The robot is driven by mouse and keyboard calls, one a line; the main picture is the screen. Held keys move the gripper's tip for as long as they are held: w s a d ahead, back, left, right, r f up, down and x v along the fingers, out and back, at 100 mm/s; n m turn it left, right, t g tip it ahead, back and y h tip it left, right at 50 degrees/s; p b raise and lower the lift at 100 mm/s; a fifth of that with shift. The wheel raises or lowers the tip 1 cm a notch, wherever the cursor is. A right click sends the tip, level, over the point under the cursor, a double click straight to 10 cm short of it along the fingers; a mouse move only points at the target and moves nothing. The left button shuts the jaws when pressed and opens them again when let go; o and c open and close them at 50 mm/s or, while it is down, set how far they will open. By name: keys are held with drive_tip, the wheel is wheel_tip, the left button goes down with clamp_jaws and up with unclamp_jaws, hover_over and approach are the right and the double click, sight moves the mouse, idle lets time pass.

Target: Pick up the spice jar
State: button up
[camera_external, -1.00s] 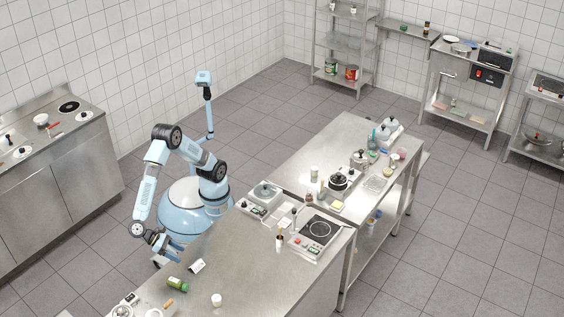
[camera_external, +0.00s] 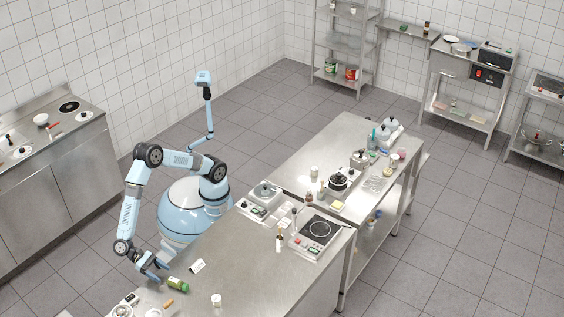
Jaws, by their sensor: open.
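A small green jar (camera_external: 177,284) with a pale end lies on its side on the near steel counter (camera_external: 255,275). It looks like the spice jar, but its label is too small to read. My gripper (camera_external: 156,279) is open and empty at the counter's left edge, just left of the jar. It points down towards the counter. I cannot tell the exact gap between the fingers and the jar.
A white container with a dark end (camera_external: 197,266) lies behind the jar. A white cup (camera_external: 216,300) stands to its right. A small brown item (camera_external: 169,302) lies in front. An induction hob (camera_external: 318,230) is farther right; the counter between is mostly clear.

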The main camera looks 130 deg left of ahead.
sight(169, 278)
drive_tip(key=shift+f+x, duration=0.2)
drive_tip(key=shift+x, duration=2.9)
drive_tip(key=shift+d, duration=0.15)
drive_tip(key=c, duration=1.2)
drive_tip(key=shift+r, duration=0.5)
drive_tip(key=shift+c, duration=0.2)
wheel_tip(169, 278, up, 3)
drive_tip(key=shift+s+f, duration=0.1)
drive_tip(key=shift+f, duration=0.05)
drive_tip(key=s+a+r, duration=0.8)
drive_tip(key=a+r, duration=0.1)
drive_tip(key=a, duration=0.2)
drive_tip(key=shift+r, duration=0.2)
